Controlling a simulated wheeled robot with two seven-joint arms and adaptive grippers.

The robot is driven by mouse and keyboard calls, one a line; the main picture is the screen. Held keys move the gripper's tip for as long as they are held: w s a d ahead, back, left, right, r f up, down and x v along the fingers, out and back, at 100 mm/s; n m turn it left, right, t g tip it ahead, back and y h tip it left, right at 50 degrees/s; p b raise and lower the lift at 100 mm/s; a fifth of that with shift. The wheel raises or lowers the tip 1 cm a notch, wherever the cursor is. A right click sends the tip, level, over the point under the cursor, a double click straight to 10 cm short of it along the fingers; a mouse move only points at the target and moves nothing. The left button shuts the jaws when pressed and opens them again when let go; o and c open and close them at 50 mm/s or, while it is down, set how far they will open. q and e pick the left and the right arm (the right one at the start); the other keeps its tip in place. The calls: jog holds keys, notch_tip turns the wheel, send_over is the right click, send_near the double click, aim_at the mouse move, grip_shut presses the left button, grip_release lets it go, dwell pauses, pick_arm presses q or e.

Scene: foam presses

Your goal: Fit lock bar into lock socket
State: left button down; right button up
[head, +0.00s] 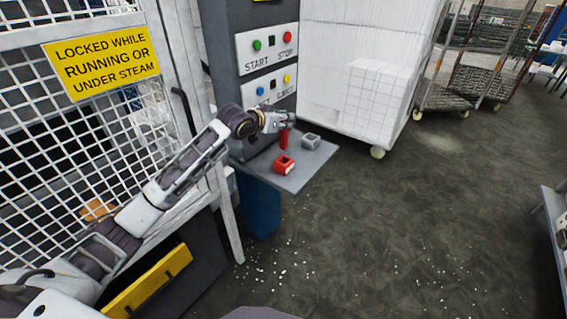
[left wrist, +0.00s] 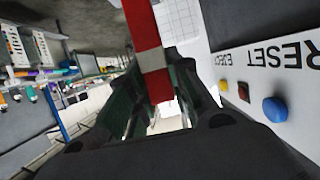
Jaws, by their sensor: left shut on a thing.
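The lock bar (head: 284,138) is red and hangs upright below my left gripper (head: 286,117), which is shut on it. In the left wrist view the red bar (left wrist: 144,25) has a pale band and passes between the dark fingers. Two small square open-topped sockets stand on a grey shelf (head: 298,179): a red one (head: 284,165) nearer me and a grey one (head: 311,141) behind it to the right. The bar is behind the red socket and left of the grey one in the head view. Whether its lower end touches the shelf cannot be told. My right gripper is out of view.
A control panel (head: 267,50) with START, STOP and other buttons rises behind the shelf. A white mesh door (head: 60,130) with a yellow sign (head: 103,62) is at the left. A white cart (head: 365,75) stands beyond the shelf. The floor at right is open.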

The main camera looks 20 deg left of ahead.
aim_at(282, 144)
pick_arm(q)
notch_tip(282, 144, down, 5)
jog(key=shift+r, duration=0.1)
jog(key=shift+f, duration=0.8)
notch_tip(282, 144, down, 2)
jog(key=shift+f+p, duration=0.2)
jog(key=shift+p, duration=0.1)
jog(key=shift+f, duration=0.45)
jog(key=c, duration=1.3)
grip_release()
jog(key=shift+f, duration=0.15)
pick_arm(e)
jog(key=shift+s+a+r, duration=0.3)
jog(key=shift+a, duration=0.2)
